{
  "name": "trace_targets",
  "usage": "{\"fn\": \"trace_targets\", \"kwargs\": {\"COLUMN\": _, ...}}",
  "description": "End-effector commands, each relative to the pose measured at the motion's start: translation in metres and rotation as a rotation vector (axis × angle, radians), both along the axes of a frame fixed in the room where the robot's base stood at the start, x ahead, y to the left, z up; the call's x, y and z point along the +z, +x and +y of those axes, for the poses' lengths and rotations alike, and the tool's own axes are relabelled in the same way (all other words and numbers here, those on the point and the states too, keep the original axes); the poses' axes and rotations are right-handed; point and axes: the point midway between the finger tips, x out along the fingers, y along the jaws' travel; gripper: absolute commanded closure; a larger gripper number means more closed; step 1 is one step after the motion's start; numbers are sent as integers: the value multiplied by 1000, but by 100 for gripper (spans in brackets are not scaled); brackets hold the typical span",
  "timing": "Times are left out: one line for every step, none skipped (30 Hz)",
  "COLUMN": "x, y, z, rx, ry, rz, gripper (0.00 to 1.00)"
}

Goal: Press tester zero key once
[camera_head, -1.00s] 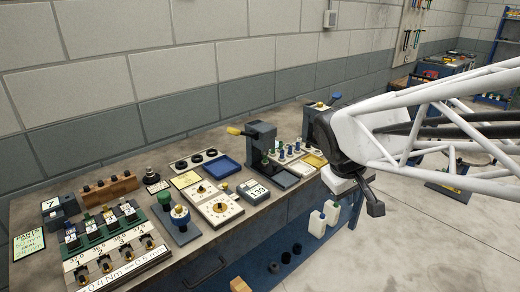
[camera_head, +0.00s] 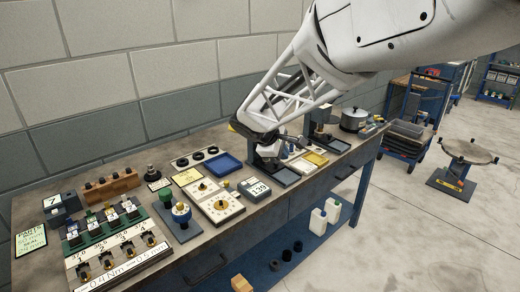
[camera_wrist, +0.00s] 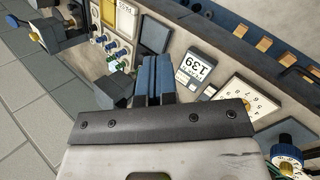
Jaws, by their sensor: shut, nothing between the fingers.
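The tester appears to be the small grey box (camera_head: 255,188) with a white display reading about 139, on the bench right of a white dial board. It also shows in the wrist view (camera_wrist: 197,68), with small keys or labels at its lower edge. I cannot tell which key is the zero key. My gripper (camera_head: 268,147) is over the bench by the lever press, above and behind the tester. In the wrist view, my gripper's fingers (camera_wrist: 155,60) are together and empty, left of the tester and apart from it.
A pot (camera_head: 353,119) stands at the far right end.

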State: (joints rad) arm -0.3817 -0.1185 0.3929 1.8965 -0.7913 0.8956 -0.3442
Motion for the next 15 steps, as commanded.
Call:
{"fn": "trace_targets", "kwargs": {"x": -7, "y": 10, "z": 13, "rx": 37, "ry": -23, "rz": 5, "gripper": 100}}
{"fn": "trace_targets", "kwargs": {"x": -10, "y": 16, "z": 19, "rx": 58, "ry": -39, "rz": 7, "gripper": 100}}
{"fn": "trace_targets", "kwargs": {"x": -14, "y": 24, "z": 27, "rx": 84, "ry": -57, "rz": 8, "gripper": 100}}
{"fn": "trace_targets", "kwargs": {"x": -17, "y": 29, "z": 34, "rx": 105, "ry": -71, "rz": 9, "gripper": 100}}
{"fn": "trace_targets", "kwargs": {"x": -20, "y": 35, "z": 41, "rx": 127, "ry": -86, "rz": 11, "gripper": 100}}
{"fn": "trace_targets", "kwargs": {"x": -25, "y": 42, "z": 50, "rx": 154, "ry": -105, "rz": 13, "gripper": 100}}
{"fn": "trace_targets", "kwargs": {"x": -28, "y": 47, "z": 57, "rx": 174, "ry": -119, "rz": 14, "gripper": 100}}
{"fn": "trace_targets", "kwargs": {"x": -31, "y": 52, "z": 63, "rx": 195, "ry": -132, "rz": 14, "gripper": 100}}
{"fn": "trace_targets", "kwargs": {"x": -36, "y": 58, "z": 72, "rx": 221, "ry": -150, "rz": 15, "gripper": 100}}
{"fn": "trace_targets", "kwargs": {"x": -39, "y": 62, "z": 78, "rx": 239, "ry": -164, "rz": 16, "gripper": 100}}
{"fn": "trace_targets", "kwargs": {"x": -42, "y": 66, "z": 84, "rx": 257, "ry": -174, "rz": 17, "gripper": 100}}
{"fn": "trace_targets", "kwargs": {"x": -46, "y": 71, "z": 92, "rx": 278, "ry": -190, "rz": 19, "gripper": 100}}
{"fn": "trace_targets", "kwargs": {"x": -48, "y": 74, "z": 97, "rx": 293, "ry": -200, "rz": 18, "gripper": 100}}
{"fn": "trace_targets", "kwargs": {"x": -50, "y": 77, "z": 102, "rx": 307, "ry": -209, "rz": 18, "gripper": 100}}
{"fn": "trace_targets", "kwargs": {"x": -54, "y": 81, "z": 108, "rx": 324, "ry": -222, "rz": 19, "gripper": 100}}
